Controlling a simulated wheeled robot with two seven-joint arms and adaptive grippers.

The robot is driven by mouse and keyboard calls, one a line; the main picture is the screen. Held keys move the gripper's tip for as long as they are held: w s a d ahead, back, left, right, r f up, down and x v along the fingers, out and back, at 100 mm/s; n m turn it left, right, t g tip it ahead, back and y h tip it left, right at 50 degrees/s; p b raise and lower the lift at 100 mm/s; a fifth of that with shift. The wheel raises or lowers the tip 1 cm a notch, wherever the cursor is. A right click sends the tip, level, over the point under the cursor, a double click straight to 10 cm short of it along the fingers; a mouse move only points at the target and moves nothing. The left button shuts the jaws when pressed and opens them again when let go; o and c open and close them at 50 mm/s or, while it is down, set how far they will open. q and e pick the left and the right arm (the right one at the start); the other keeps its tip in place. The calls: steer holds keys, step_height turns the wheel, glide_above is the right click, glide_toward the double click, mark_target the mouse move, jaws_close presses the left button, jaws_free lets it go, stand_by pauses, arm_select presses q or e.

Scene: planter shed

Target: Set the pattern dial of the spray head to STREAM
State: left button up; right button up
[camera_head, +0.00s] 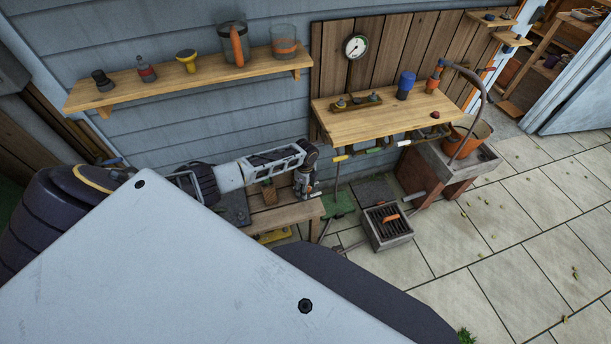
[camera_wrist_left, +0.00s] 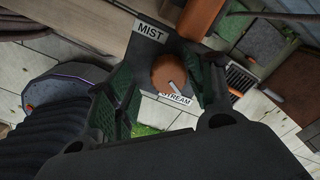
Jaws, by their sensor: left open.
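The pattern dial (camera_wrist_left: 169,71) is an orange round knob with a white pointer mark, in the left wrist view. It sits on a dark plate, with a white MIST label (camera_wrist_left: 150,31) above it and a white STREAM label (camera_wrist_left: 176,99) below it. The pointer slants down and right, towards the STREAM label. My left gripper (camera_wrist_left: 164,80) is open, with one green-padded finger on each side of the dial; I cannot tell whether either touches it. In the head view my left gripper (camera_head: 305,188) is above a low wooden bench, and I cannot make out the dial. My right gripper is not in view.
In the head view the low bench (camera_head: 285,217) is below my left gripper. A grated grey box (camera_head: 389,238) stands to its right on the paving. A wooden wall table (camera_head: 400,112) and a shelf (camera_head: 190,77) hold several items. Open paving lies at the right.

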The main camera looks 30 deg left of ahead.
arm_select(q)
steer(key=shift+r, duration=3.9)
steer(key=shift+d, duration=0.1)
